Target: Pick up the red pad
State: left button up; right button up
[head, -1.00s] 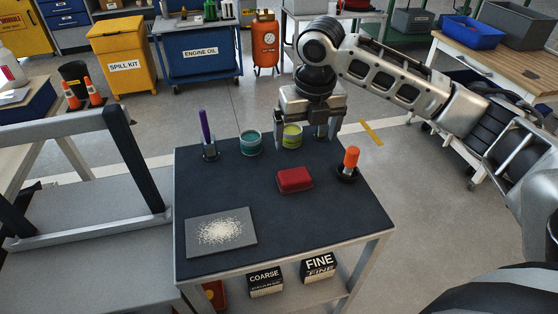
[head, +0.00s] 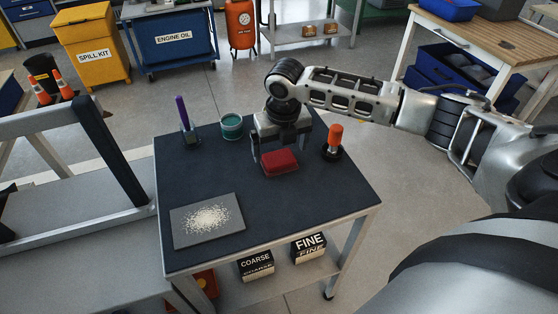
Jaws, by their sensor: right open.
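The red pad (head: 281,163) lies flat on the dark top of the cart (head: 310,213), right of its middle. My right gripper (head: 277,153) is open and points down just behind the pad. Its left finger shows at the pad's far left side. The other finger is partly hidden, and I cannot tell whether it touches the pad. My left gripper is not in view.
A grey plate with pale grains (head: 207,220) lies at the front left. A purple-handled tool (head: 184,118), a teal can (head: 232,126) and an orange-topped item in a dark holder (head: 334,141) stand around the pad. Boxes marked COARSE (head: 256,265) and FINE (head: 308,247) sit on the lower shelf.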

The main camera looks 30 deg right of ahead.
aim_at(279, 157)
jog(key=f, duration=0.3)
jog(key=shift+w+f, duration=0.1)
jog(key=shift+w, duration=0.1)
jog(key=c, duration=0.9)
jog(key=shift+r, duration=0.2)
jog(key=shift+r, duration=0.6)
jog(key=s+a+r, duration=0.1)
jog(key=s+r, duration=0.2)
jog(key=s, duration=0.1)
jog(key=s+a+r, duration=0.2)
jog(key=s+r, duration=0.2)
jog(key=s+a+r, duration=0.2)
jog(key=s+r, duration=0.2)
jog(key=s, duration=0.1)
jog(key=shift+r+p, duration=0.25)
jog(key=shift+p, duration=0.1)
